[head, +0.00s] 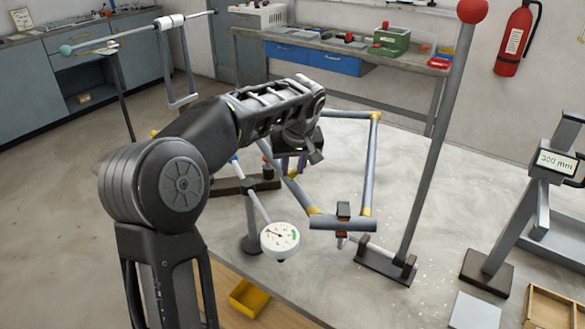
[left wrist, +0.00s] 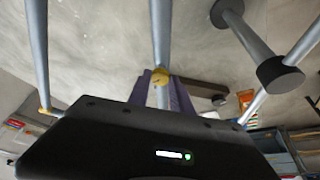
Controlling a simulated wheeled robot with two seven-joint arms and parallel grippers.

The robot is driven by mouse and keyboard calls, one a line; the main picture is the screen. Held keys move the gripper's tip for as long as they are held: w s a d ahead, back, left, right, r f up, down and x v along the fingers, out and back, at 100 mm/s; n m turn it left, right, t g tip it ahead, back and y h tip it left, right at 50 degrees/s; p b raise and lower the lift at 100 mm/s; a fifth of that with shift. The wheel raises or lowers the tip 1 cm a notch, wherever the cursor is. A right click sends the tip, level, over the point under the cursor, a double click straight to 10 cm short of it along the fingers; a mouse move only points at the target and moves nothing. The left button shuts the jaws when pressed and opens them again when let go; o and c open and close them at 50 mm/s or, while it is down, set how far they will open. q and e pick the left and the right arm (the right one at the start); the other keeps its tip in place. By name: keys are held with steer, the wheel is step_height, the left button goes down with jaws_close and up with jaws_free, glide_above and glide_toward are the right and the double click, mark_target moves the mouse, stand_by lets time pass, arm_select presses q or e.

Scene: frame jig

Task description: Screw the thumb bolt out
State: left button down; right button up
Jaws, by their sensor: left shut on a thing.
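My left gripper (head: 292,163) reaches over the grey tube frame (head: 369,160) with brass-coloured joints. In the left wrist view its purple fingers (left wrist: 161,88) sit on either side of a grey tube (left wrist: 160,35), next to a yellow joint (left wrist: 160,77). They appear shut on this tube of the frame. The arm hides part of the grip in the head view. I cannot make out the thumb bolt for certain. My right gripper is not in view.
A white dial gauge (head: 280,238) stands left of the clamp. A tall post with a red ball (head: 472,11) rises at right. A stand with a 300 mm display (head: 557,163) is farther right. A yellow bin (head: 250,298) lies at the front. Pale floor is clear between post and stand.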

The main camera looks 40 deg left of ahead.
arm_select(q)
steer(key=c, duration=1.1)
jaws_free()
steer(key=shift+c, duration=0.2)
steer(key=v, duration=0.7)
steer(key=shift+r+b, duration=0.35)
steer(key=shift+s+d, duration=0.1)
